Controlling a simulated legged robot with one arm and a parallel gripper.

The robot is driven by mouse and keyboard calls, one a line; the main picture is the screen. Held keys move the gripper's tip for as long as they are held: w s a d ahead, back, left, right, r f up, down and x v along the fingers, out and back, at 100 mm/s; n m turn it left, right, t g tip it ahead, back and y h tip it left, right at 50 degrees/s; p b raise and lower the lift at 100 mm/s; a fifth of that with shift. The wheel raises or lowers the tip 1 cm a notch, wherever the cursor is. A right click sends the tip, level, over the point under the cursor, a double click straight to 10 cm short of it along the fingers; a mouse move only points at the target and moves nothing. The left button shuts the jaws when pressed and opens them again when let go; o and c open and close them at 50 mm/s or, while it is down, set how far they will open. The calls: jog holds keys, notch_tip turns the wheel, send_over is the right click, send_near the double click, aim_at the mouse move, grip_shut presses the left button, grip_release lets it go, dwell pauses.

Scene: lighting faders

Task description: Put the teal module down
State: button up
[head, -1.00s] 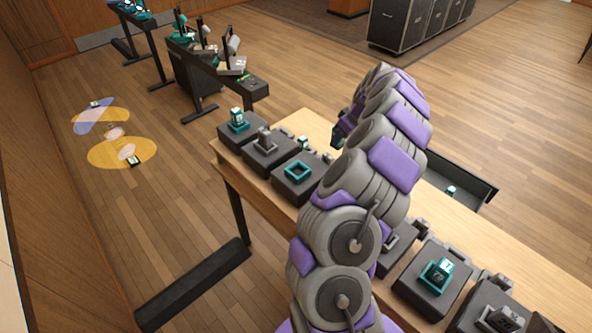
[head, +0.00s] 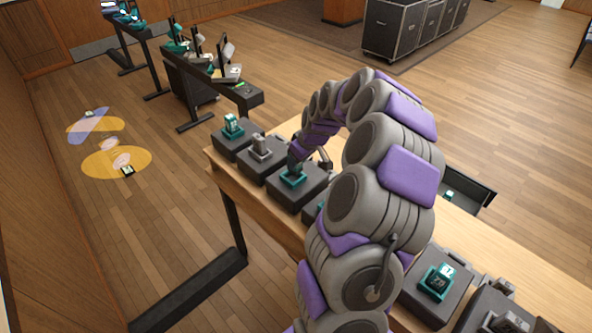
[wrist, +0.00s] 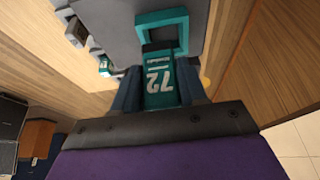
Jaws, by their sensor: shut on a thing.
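The teal module (wrist: 160,82), marked 72, is between the two fingers of my gripper (wrist: 158,92) in the wrist view. My gripper is shut on it. The module's far end is at the near edge of a teal square frame (wrist: 183,30) on a dark grey block. I cannot tell whether the module is inside the frame or just over it. In the head view, my gripper (head: 296,158) is down at this teal frame (head: 292,181), the third block from the table's far left end. The module itself is mostly hidden there.
Neighbouring dark blocks hold another teal module (head: 232,126) and a grey one (head: 260,146). Another teal module (head: 437,281) stands on a block at the right. My arm hides the table's middle.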

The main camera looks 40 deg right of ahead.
aim_at(296, 174)
jog(key=shift+a, duration=0.25)
jog(key=shift+a+f, duration=0.15)
jog(key=shift+f, duration=0.25)
notch_tip(296, 174, down, 3)
jog(key=shift+a+b, duration=0.1)
jog(key=shift+b, duration=0.45)
jog(key=shift+r, duration=0.1)
jog(key=o, duration=1.2)
